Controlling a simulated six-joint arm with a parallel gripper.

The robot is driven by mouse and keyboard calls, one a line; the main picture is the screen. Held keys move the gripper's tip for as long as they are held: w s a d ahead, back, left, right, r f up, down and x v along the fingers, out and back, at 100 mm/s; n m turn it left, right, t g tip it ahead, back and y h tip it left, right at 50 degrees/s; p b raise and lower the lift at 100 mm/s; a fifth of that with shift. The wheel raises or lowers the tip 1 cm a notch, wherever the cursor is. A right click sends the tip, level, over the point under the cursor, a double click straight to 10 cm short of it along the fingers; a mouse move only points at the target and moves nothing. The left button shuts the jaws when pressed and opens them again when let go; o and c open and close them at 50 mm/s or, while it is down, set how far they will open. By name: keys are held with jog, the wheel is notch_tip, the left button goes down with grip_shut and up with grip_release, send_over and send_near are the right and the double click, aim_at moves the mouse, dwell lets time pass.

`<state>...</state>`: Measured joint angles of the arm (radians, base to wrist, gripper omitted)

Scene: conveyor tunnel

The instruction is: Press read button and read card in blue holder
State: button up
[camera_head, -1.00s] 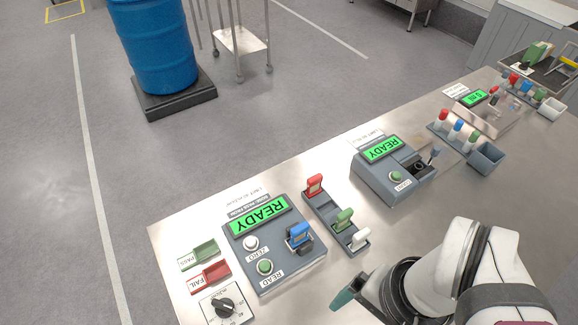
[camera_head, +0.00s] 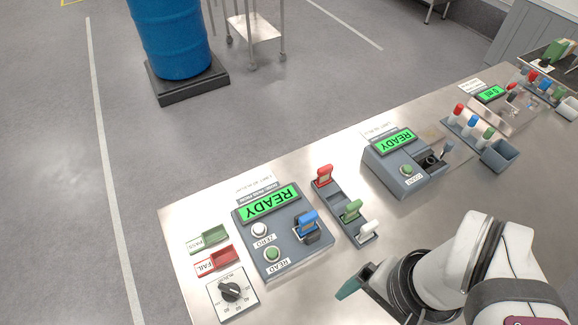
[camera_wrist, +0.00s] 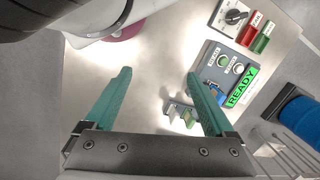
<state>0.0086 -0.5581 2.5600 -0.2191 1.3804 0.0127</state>
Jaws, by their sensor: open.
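The card reader (camera_head: 280,269) is a grey box with a green display showing READY, a white ZERO button (camera_head: 259,230) and a green READ button (camera_head: 271,254). The blue holder (camera_head: 307,221) stands in the slot at the reader's right side; its card is not visible. My gripper is open and empty; only one teal finger shows clearly in the head view, right of and nearer than the reader. In the wrist view both fingers of my gripper (camera_wrist: 158,78) are apart over bare table, with the READ button (camera_wrist: 222,60) and blue holder (camera_wrist: 213,88) beyond the right finger.
A rack (camera_head: 343,207) beside the reader holds red, green and white holders. PASS (camera_head: 209,239) and FAIL (camera_head: 215,261) trays and a dial (camera_head: 231,292) sit left of the reader. A second READY device (camera_head: 395,177) stands to the right. Bare steel lies before the reader.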

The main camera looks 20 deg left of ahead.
grip_shut()
dwell(1.6)
